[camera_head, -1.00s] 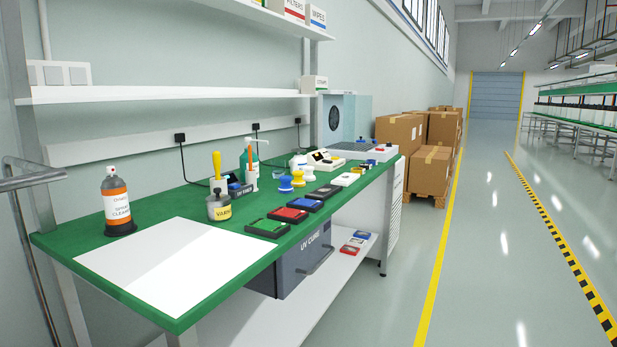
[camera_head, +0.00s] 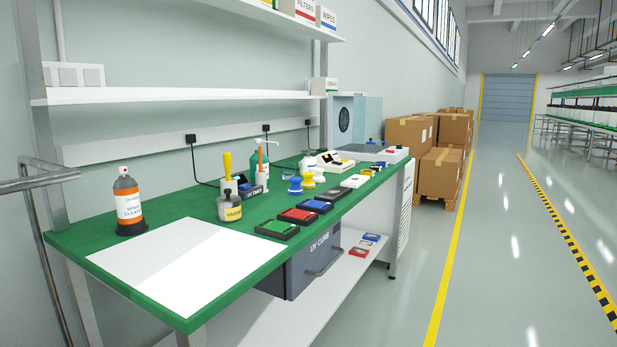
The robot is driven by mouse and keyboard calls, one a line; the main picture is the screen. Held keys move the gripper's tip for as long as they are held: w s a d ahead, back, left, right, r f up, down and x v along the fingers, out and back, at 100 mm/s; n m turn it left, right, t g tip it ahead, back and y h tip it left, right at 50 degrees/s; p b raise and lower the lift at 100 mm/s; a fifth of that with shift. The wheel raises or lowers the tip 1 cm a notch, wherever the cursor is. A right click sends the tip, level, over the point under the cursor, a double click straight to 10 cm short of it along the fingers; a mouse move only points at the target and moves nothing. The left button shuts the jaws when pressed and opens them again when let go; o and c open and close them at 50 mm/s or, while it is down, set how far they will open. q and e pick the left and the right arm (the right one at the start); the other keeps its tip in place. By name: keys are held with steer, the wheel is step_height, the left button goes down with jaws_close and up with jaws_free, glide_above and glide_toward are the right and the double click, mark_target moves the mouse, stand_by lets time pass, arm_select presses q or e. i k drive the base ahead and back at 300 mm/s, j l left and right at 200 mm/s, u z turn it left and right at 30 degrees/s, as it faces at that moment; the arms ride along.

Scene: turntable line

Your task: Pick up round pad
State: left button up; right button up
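Small round knob-shaped pieces stand mid-bench on the green worktop (camera_head: 180,217): a blue one (camera_head: 295,187) and a yellow one (camera_head: 308,182), close together. A white one (camera_head: 308,167) stands just behind. They are small in view, and I cannot tell for sure which is the round pad. Flat square cases lie in front of them: green (camera_head: 277,229), red (camera_head: 298,215) and blue (camera_head: 316,205). Neither of my grippers is in view.
A white sheet (camera_head: 185,265) covers the near bench end. A spray bottle (camera_head: 129,205) and a varnish jar (camera_head: 230,208) stand behind it. A shelf (camera_head: 180,96) hangs above. Cardboard boxes (camera_head: 440,170) stand beyond the bench. The aisle floor (camera_head: 480,270) at right is clear.

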mark_target(307, 183)
steer(key=k+l, duration=0.3)
steer(key=i+l+u, duration=0.1)
steer(key=i+l, duration=0.15)
steer(key=l, duration=0.25)
steer(key=i+l+u, duration=0.1)
steer(key=i+l, duration=0.15)
steer(key=l, duration=0.3)
steer(key=i+l+u, duration=0.1)
steer(key=l, duration=0.4)
steer(key=i+l+u, duration=0.1)
steer(key=i+l, duration=0.2)
steer(key=l, duration=0.3)
steer(key=i+l+u, duration=0.1)
steer(key=l, duration=0.45)
steer(key=i+l+u, duration=0.15)
steer(key=l, duration=0.45)
steer(key=i+l+u, duration=0.1)
steer(key=l, duration=0.5)
steer(key=i+l+u, duration=0.1)
steer(key=l, duration=0.5)
steer(key=i, duration=0.1)
